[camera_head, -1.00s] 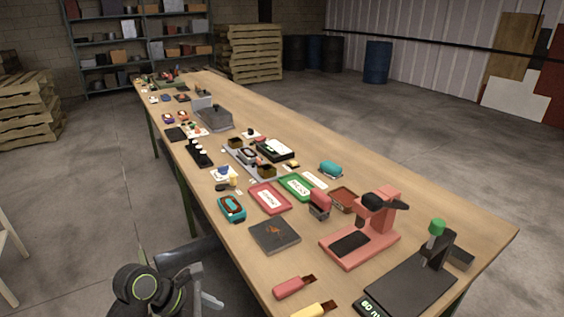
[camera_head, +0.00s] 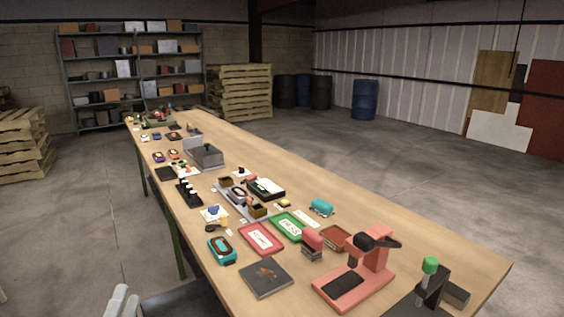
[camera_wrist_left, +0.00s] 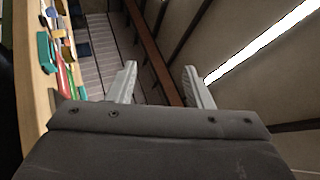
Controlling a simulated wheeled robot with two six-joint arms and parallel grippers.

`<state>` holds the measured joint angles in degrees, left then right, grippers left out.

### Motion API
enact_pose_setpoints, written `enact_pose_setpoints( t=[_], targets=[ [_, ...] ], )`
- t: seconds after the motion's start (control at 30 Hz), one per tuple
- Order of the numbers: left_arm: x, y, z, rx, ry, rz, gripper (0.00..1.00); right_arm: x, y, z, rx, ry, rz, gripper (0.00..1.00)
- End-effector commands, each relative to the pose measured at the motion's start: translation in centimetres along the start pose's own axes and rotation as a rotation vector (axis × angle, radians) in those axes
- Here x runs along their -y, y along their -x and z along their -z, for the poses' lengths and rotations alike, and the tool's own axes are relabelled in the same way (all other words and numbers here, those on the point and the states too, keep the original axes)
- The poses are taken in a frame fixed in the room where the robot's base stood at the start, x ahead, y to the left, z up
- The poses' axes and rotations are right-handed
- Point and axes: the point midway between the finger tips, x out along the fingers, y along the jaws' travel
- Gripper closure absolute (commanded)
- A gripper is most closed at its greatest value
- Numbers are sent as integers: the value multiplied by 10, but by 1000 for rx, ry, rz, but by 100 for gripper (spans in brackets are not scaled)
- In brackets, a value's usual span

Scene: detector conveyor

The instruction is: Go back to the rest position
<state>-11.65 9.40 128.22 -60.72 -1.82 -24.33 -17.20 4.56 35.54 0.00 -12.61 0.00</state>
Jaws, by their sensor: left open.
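My left gripper shows in the left wrist view (camera_wrist_left: 160,82) with its two fingers spread apart and nothing between them. In that view it points past the table edge toward the wall and a bright light strip. In the head view only a grey part of my left gripper (camera_head: 122,303) shows at the bottom left edge, beside the long table, touching nothing that I can see. Its fingertips are mostly cut off there. My right gripper is not in view.
The long wooden table (camera_head: 440,240) carries a red press-like stand (camera_head: 352,285), red (camera_head: 261,238) and green (camera_head: 287,226) trays, a dark square plate (camera_head: 265,277) and a teal-cased device (camera_head: 222,249). Shelves, pallets and barrels stand far back.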

Motion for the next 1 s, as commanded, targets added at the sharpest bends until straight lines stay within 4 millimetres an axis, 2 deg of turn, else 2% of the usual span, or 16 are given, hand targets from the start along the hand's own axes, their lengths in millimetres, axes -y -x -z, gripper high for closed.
enact_pose_setpoints(
  t=[0.1,0.2,0.27,0.4,0.5,0.63,0.77,0.9,0.97,1.0],
  targets=[
    [-20,23,-36,203,204,-122,54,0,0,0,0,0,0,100],
    [-43,48,-58,370,371,-234,54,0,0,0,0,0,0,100],
    [-58,67,-68,470,469,-307,54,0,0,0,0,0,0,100],
    [-92,118,-79,700,678,-491,54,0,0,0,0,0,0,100],
    [-112,160,-76,859,811,-636,54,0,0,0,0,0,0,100],
    [-129,214,-61,1043,946,-822,54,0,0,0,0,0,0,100],
    [-135,258,-43,1186,1033,-985,54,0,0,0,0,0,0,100],
    [-132,299,-22,1316,1094,-1147,54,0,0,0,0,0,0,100],
    [-129,316,-13,1366,1112,-1217,54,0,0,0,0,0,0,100],
    [-137,320,-12,1379,1114,-1233,54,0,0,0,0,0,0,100]
  ],
)
